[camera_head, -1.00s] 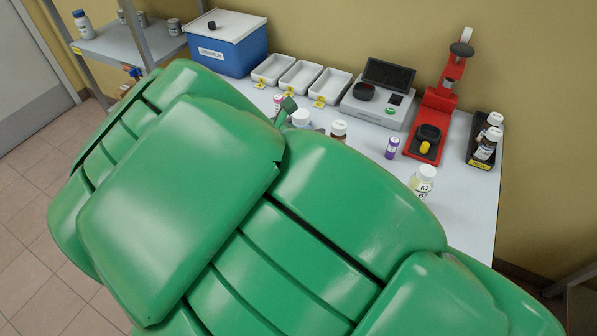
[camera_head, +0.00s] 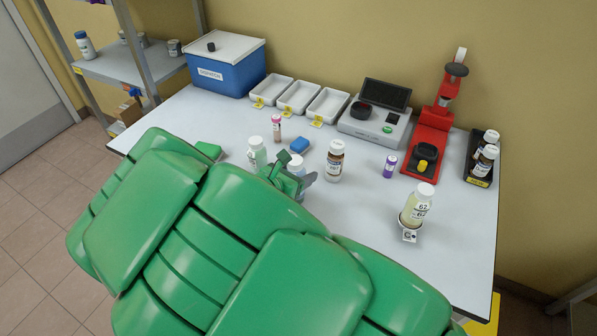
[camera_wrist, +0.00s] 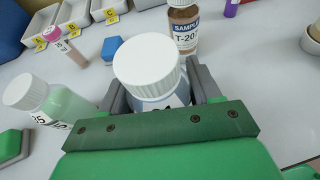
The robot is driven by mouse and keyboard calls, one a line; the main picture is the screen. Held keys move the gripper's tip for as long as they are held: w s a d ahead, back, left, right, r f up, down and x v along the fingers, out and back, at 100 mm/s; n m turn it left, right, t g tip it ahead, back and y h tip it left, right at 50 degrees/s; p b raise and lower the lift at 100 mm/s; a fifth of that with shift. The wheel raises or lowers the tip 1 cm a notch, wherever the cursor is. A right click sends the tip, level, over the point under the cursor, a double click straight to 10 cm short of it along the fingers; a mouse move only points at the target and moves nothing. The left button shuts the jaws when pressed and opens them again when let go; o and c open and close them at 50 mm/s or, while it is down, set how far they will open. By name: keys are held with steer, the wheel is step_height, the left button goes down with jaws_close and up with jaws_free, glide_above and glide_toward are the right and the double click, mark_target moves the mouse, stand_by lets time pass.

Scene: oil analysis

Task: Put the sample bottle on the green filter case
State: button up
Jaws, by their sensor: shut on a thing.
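My gripper (camera_wrist: 160,92) is shut on a white-capped bottle (camera_wrist: 148,65), with a grey finger on either side. In the head view the held bottle (camera_head: 296,162) shows just beyond my green arm; its label is mostly hidden. A brown bottle (camera_wrist: 184,25) labelled SAMPLE stands apart beyond it, and shows in the head view too (camera_head: 335,161). A flat green case (camera_head: 208,150) lies on the table, left of my gripper and partly hidden by my arm. Its edge shows at the left of the wrist view (camera_wrist: 12,146). Nothing is seen on its visible part.
A green-liquid bottle (camera_head: 257,153) stands between the green case and my gripper. A blue case (camera_head: 299,146), a pink-capped vial (camera_head: 277,128) and a purple vial (camera_head: 390,167) stand near. Bottle 62 (camera_head: 415,206) is at right. White trays (camera_head: 299,97) line the back.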

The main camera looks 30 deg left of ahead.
mark_target(292, 163)
steer(key=shift+f, duration=0.1)
steer(key=o, duration=1.2)
steer(key=v, duration=0.3)
steer(key=shift+w, duration=0.1)
step_height(292, 163, up, 6)
steer(key=shift+r, duration=0.6)
